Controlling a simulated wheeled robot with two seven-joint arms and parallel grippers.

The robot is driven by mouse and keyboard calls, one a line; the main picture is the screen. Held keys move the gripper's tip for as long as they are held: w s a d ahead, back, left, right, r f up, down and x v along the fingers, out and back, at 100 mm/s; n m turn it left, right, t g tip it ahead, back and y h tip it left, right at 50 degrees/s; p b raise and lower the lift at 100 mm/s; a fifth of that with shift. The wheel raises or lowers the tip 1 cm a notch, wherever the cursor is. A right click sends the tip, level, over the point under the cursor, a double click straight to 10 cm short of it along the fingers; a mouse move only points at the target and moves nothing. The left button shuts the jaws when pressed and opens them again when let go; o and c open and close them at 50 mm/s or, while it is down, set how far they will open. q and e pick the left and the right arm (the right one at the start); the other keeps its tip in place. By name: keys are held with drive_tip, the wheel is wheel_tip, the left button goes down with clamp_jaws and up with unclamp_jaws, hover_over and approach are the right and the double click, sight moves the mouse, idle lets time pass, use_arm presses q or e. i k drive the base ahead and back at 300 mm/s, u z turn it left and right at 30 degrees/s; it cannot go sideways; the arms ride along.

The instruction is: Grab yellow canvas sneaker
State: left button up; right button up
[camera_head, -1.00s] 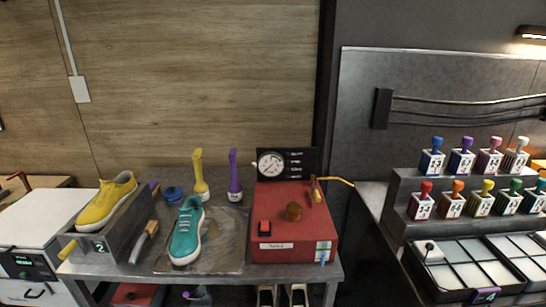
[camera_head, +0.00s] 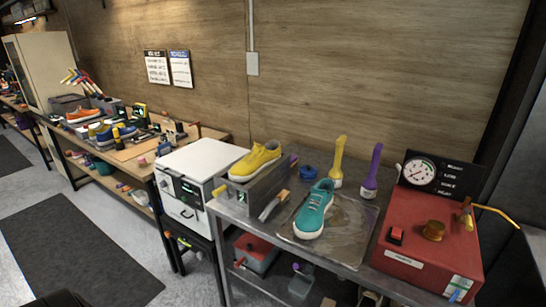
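The yellow canvas sneaker (camera_head: 255,160) sits on top of a grey metal block stand (camera_head: 262,187) at the left end of the metal table. Neither of my grippers shows in the head view. Nothing is touching the yellow sneaker except the stand under it.
A brush with a wooden handle (camera_head: 272,206) lies beside the stand. Yellow (camera_head: 338,160) and purple (camera_head: 371,172) upright tools stand behind the teal sneaker. A red gauge machine (camera_head: 425,240) fills the table's right. A white box unit (camera_head: 197,163) adjoins the left.

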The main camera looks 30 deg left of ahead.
sight(260, 158)
drive_tip(key=z, duration=2.15)
drive_tip(key=k, duration=1.9)
drive_tip(key=u, duration=2.7)
drive_tip(key=i, duration=0.5)
drive_tip(key=z, duration=0.05)
